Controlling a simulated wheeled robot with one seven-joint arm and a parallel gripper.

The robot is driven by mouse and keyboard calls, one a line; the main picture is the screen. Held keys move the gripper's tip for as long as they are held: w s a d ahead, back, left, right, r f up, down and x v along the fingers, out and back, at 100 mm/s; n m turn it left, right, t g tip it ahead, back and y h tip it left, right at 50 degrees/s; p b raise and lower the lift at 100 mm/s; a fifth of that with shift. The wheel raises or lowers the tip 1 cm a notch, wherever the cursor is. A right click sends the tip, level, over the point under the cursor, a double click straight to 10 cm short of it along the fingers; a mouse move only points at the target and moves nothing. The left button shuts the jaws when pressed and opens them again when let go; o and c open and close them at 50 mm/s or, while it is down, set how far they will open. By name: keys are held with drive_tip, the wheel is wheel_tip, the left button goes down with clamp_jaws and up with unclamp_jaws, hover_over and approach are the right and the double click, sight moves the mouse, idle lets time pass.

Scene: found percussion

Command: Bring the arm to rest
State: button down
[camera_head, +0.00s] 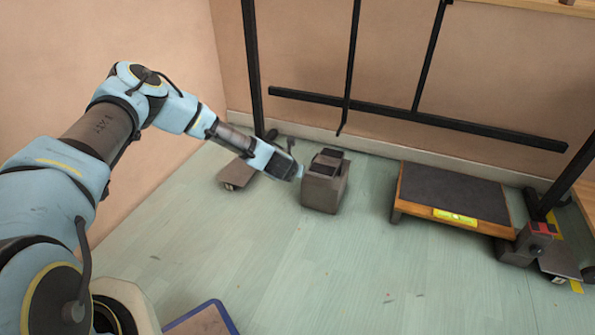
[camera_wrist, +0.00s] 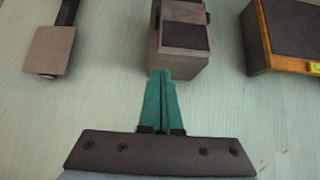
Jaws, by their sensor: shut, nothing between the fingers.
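My arm reaches out from the left in the head view, over the floor. My gripper (camera_head: 299,172) is at its end, just left of a grey box-like block with dark pads on top (camera_head: 325,183). In the wrist view my gripper (camera_wrist: 161,73) shows two teal fingers closed together, with nothing between them. The fingertips overlap the near face of the grey block (camera_wrist: 182,66) in that view; I cannot tell whether they touch it.
A low wooden platform with a dark top (camera_head: 455,192) stands to the right. A flat grey plate (camera_head: 236,174) lies left of the block at a black frame's foot (camera_head: 256,70). A blue-edged item (camera_head: 203,320) is at the bottom. The pale green floor (camera_head: 330,265) in front is mostly clear.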

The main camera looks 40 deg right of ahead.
drive_tip(key=w+a+r+m+g+y, duration=0.1)
drive_tip(key=w+a+r+m+y, duration=0.1)
drive_tip(key=a+r+m, duration=1)
drive_tip(key=w+a+r+m+g+y, duration=0.1)
drive_tip(key=w+a+r+m+y, duration=0.15)
drive_tip(key=a+r+m, duration=0.85)
drive_tip(key=s+a+r+m+y, duration=0.1)
drive_tip(key=s+a+r, duration=0.25)
drive_tip(key=a, duration=0.65)
drive_tip(key=s+a+r+g+y, duration=0.15)
drive_tip(key=s+a, duration=0.35)
drive_tip(key=a, duration=0.5)
drive_tip(key=s+a+r+m+t+y, duration=0.1)
drive_tip(key=s+a+r, duration=0.3)
drive_tip(key=a, duration=0.6)
drive_tip(key=w+p+v, duration=0.3)
drive_tip(key=p+v, duration=1.2)
drive_tip(key=p, duration=0.1)
drive_tip(key=w+r+p+v, duration=0.1)
drive_tip(key=w+p+v, duration=0.2)
drive_tip(key=p+v, duration=1.3)
drive_tip(key=shift+s+a+r+m+g+p, duration=0.15)
drive_tip(key=shift+a+r+m+g+p, duration=0.2)
drive_tip(key=shift+a+r, duration=0.1)
